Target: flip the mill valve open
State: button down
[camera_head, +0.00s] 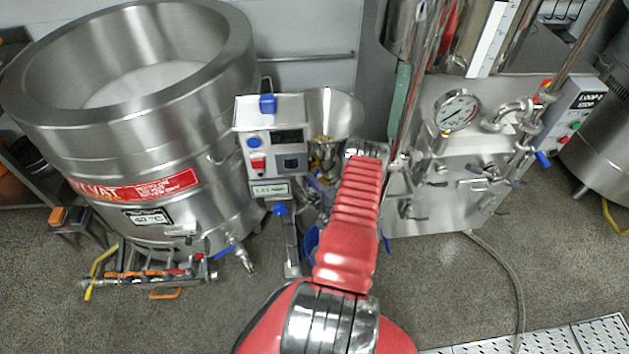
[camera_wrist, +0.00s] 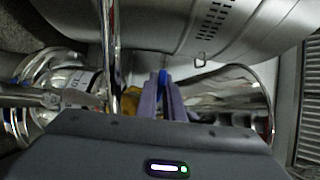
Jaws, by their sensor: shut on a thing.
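The mill shows in the head view as a box-shaped control head (camera_head: 272,138) with a steel hopper (camera_head: 336,116) on its right. In the wrist view, my gripper (camera_wrist: 163,92) points away from the camera, its two purple-grey fingers close together. They are shut on a narrow blue handle (camera_wrist: 163,76), which looks like the mill valve's lever; its tip shows between them. The valve body is hidden behind the fingers and my wrist housing. In the head view, my red arm covers most of my gripper and the valve area. The lever's angle cannot be told.
A large steel vat (camera_head: 150,110) stands left of the mill. A steel cabinet with a pressure gauge (camera_head: 456,110) and pipes stands to the right. A polished vertical pipe (camera_wrist: 109,60) rises left of my fingers. Grey floor (camera_head: 440,290) is open in front.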

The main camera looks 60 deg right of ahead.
jog(key=shift+s+a+f, duration=0.1)
jog(key=shift+s+f, duration=0.15)
jog(key=c, duration=1.9)
grip_release()
jog(key=shift+r, duration=0.15)
jog(key=shift+o, duration=0.2)
jog(key=v, duration=1.3)
jog(key=shift+s, duration=0.35)
